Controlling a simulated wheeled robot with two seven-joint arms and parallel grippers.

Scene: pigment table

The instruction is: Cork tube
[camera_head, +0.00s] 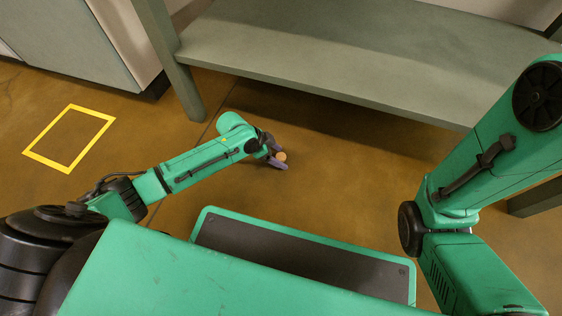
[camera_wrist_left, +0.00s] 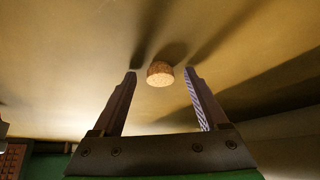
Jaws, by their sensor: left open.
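A small tan cork (camera_head: 281,156) lies on the brown floor in the head view, at the tips of my left gripper (camera_head: 275,155). In the left wrist view the cork (camera_wrist_left: 160,74) sits in line with the gap between the two fingertips of my left gripper (camera_wrist_left: 161,72). The fingers are spread, with a gap on both sides of the cork. The cork casts a shadow behind it. My right arm shows at the right of the head view, but its gripper is out of the picture. No tube is visible in either view.
A grey-green table with a low shelf (camera_head: 330,58) stands beyond my left gripper, with a leg (camera_head: 183,92) to its left. A yellow square outline (camera_head: 70,138) is marked on the floor at left. A pale cabinet (camera_head: 75,40) stands behind it. Floor around the cork is clear.

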